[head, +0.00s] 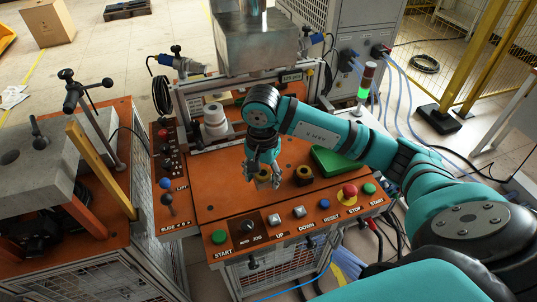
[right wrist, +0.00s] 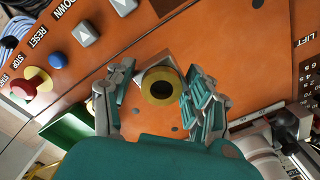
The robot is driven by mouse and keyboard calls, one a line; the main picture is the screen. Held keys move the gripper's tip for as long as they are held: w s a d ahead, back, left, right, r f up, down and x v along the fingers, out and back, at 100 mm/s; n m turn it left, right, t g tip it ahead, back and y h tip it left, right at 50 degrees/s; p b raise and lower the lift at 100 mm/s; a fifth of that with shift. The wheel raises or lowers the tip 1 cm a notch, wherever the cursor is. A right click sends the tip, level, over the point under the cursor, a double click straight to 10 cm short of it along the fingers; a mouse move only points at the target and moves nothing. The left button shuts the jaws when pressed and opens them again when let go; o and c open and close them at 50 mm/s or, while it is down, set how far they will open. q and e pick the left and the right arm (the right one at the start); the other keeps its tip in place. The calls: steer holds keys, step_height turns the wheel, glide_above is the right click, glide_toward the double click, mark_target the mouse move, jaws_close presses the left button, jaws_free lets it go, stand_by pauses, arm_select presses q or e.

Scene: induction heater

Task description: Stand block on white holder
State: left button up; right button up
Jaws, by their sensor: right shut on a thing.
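My right gripper (head: 262,178) points down over the orange panel, with its fingers on either side of a brass-coloured round block (right wrist: 160,86) with a dark centre. It is shut on this block, which is low at the panel; I cannot tell whether it still touches it. In the head view the fingers partly hide the block (head: 264,183). A second, similar block (head: 303,175) stands to the right of the gripper. The white holder (head: 214,120), a stepped round piece, stands upright at the back left of the panel. My left gripper is not in view.
A green tray (head: 335,160) lies right of the second block. Buttons and a red stop knob (head: 348,191) line the panel's front edge. A metal box (head: 255,40) hangs above the back of the machine. The orange surface (head: 225,180) left of the gripper is clear.

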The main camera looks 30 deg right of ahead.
steer(key=w+d, duration=0.1)
steer(key=w, duration=0.1)
steer(key=w+d+p, duration=0.1)
steer(key=w+d, duration=0.1)
steer(key=w+d+p, duration=0.1)
steer(key=w+d, duration=0.1)
steer(key=shift+w+d+f, duration=0.1)
steer(key=shift+w+f, duration=0.2)
steer(key=shift+w+d, duration=0.2)
steer(key=shift+w, duration=0.05)
steer(key=shift+w+d+f+p, duration=0.1)
steer(key=shift+f+p, duration=0.3)
steer(key=shift+p, duration=0.2)
step_height(320, 180, down, 2)
steer(key=shift+f+p, duration=0.2)
steer(key=shift+p, duration=0.35)
steer(key=shift+f, duration=0.25)
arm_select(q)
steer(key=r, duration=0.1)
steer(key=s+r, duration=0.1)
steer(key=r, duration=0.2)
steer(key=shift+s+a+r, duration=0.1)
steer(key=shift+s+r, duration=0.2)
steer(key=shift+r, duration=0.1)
arm_select(e)
steer(key=shift+f, duration=0.1)
